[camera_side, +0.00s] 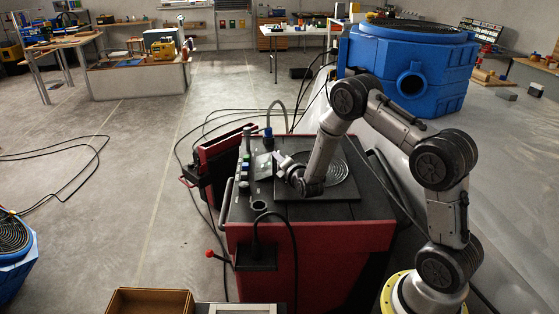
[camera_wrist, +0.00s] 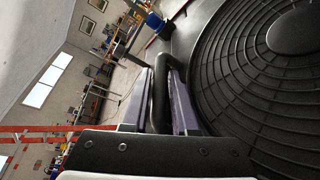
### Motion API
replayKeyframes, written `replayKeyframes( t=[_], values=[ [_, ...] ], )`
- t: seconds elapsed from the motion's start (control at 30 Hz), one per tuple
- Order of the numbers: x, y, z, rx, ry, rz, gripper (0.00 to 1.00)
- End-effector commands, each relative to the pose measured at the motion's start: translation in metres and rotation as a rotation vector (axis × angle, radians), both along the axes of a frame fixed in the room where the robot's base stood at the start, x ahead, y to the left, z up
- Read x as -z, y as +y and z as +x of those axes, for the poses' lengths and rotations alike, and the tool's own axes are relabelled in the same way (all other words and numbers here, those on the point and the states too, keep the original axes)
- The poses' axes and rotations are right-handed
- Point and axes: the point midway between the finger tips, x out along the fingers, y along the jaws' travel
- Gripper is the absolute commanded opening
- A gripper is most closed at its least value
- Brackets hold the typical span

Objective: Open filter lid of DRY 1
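The red machine (camera_side: 310,236) has a dark top with a round, ribbed black lid (camera_side: 338,172) lying flat in it. No DRY 1 label is legible. The ribbed lid fills the right of the wrist view (camera_wrist: 270,115). A curved black bar handle (camera_wrist: 160,95) stands at its left edge. My gripper (camera_wrist: 159,100) has one finger on each side of this handle, and the bar fills the gap between them. In the side view my gripper (camera_side: 283,166) is low at the left of the lid, and the handle is hidden there.
Switches and small fittings (camera_side: 245,168) line the machine's left top, close to my gripper. A black cable (camera_side: 291,240) hangs over the front. A blue tank (camera_side: 405,65) stands behind. A wooden box (camera_side: 150,302) lies at the front. The floor at left is mostly clear.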

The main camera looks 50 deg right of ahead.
Motion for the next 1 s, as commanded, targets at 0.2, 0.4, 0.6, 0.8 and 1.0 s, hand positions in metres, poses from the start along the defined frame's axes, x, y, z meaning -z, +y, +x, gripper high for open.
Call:
replayKeyframes(
  t=[0.2,0.4,0.6,0.8,1.0],
  values=[
    [0.0,0.0002,-0.0002,0.0,0.0,0.0,0.0],
    [0.0001,0.0004,-0.0004,0.0,0.0,0.0,0.0],
    [0.0001,0.0004,-0.0005,0.0,0.0,0.0,0.0],
    [0.0002,0.0005,-0.0006,0.001,0.001,0.0,0.0],
    [0.0003,0.0006,-0.0006,0.0,0.001,0.001,0.0]
  ],
)
